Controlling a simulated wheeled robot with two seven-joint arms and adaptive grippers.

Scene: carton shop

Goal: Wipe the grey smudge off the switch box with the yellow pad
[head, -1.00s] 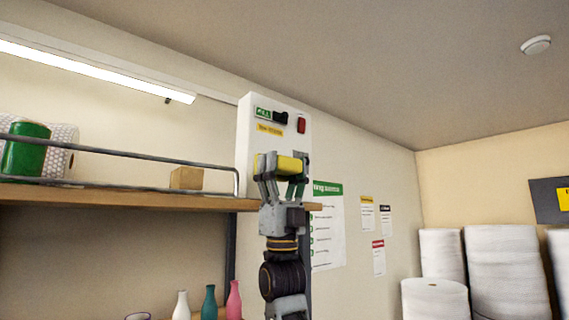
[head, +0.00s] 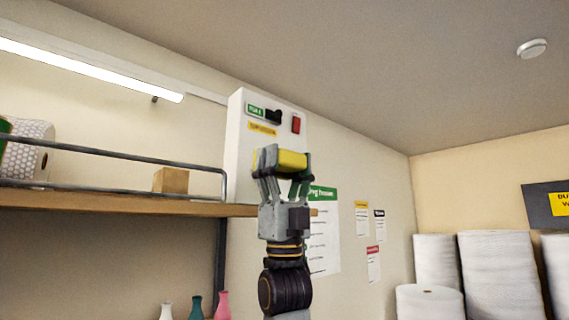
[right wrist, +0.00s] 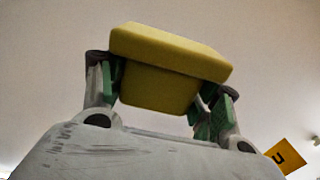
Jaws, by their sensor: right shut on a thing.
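The white switch box (head: 238,140) is on the wall at the centre of the head view, with a green label, a black switch, a red switch and a yellow label on its front. My right gripper (head: 282,161) is raised in front of its lower part, shut on the yellow pad (head: 293,159). The pad also fills the space between the fingers in the right wrist view (right wrist: 165,60). I cannot tell whether the pad touches the box. I cannot make out the grey smudge; the gripper and pad cover part of the box's lower front. My left gripper is not in view.
A wooden shelf (head: 120,204) with a metal rail (head: 120,157) runs left of the box, holding a small carton (head: 171,180) and a bubble-wrap roll (head: 24,160). Bottles stand below. Posters (head: 324,235) hang right of the box. Large white rolls (head: 500,270) stand at the right.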

